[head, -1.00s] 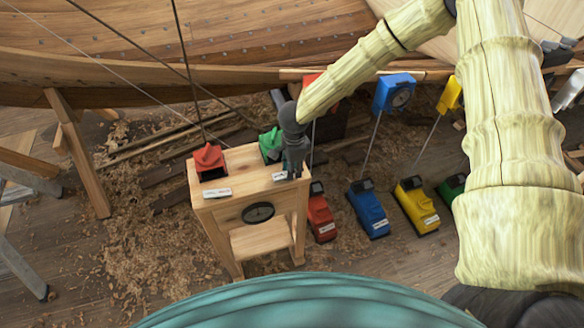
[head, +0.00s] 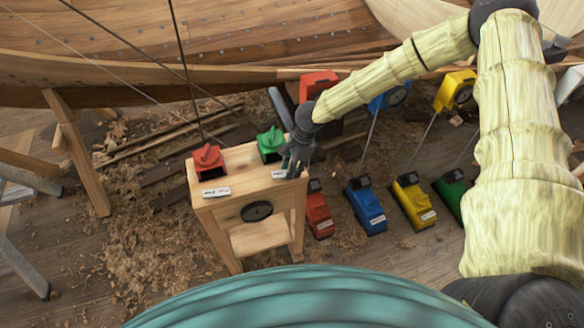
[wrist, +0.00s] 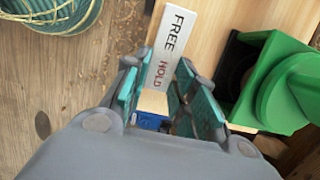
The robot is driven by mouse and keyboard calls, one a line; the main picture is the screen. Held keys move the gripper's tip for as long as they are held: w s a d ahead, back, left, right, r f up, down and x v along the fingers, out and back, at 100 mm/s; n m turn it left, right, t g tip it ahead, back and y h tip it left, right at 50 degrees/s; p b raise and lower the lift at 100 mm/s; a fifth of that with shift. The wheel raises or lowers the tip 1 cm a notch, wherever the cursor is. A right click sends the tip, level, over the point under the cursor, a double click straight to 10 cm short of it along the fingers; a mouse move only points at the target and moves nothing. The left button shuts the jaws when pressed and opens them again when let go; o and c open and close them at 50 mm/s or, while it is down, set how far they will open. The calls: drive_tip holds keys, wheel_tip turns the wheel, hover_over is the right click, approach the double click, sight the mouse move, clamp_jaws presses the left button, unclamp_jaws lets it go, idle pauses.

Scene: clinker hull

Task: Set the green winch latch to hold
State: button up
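The green winch (head: 270,144) sits on the right part of the wooden stand's top. In the wrist view its green housing (wrist: 285,85) fills the right side, outside my fingers. A white label (wrist: 168,45) reading FREE and HOLD lies on the wood beside it. My gripper (head: 289,166) is over the right front of the stand, next to the green winch. In the wrist view my gripper (wrist: 158,72) has its fingers apart, with the label's HOLD end showing between them. I see nothing held. The latch's setting cannot be told.
A red winch (head: 208,160) with its own label stands on the left of the wooden stand (head: 236,206). Red, blue, yellow and green boxes stand on the floor to the right, beside the stand. The hull (head: 150,60) runs behind. Shavings cover the floor.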

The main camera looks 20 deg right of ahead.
drive_tip(key=o, duration=0.5)
drive_tip(key=shift+c, duration=0.2)
drive_tip(key=v, duration=1.2)
drive_tip(key=shift+d, duration=0.1)
drive_tip(key=s+f+n+t+h+b, duration=0.15)
drive_tip(key=s+f+n, duration=0.35)
drive_tip(key=s+f, duration=0.5)
drive_tip(key=s+f+n+h+b, duration=0.35)
drive_tip(key=s+f, duration=0.35)
drive_tip(key=f, duration=0.4)
drive_tip(key=s+f+n+y+b, duration=0.1)
drive_tip(key=s+f+n, duration=0.2)
drive_tip(key=s, duration=0.6)
drive_tip(key=s+f+n+g+y+b, duration=0.1)
drive_tip(key=s+f+n, duration=0.2)
drive_tip(key=s, duration=0.7)
drive_tip(key=n, duration=0.2)
drive_tip(key=shift+s+n, duration=0.25)
drive_tip(key=shift+n, duration=0.1)
drive_tip(key=shift+d+g, duration=0.1)
drive_tip(key=shift+g, duration=0.15)
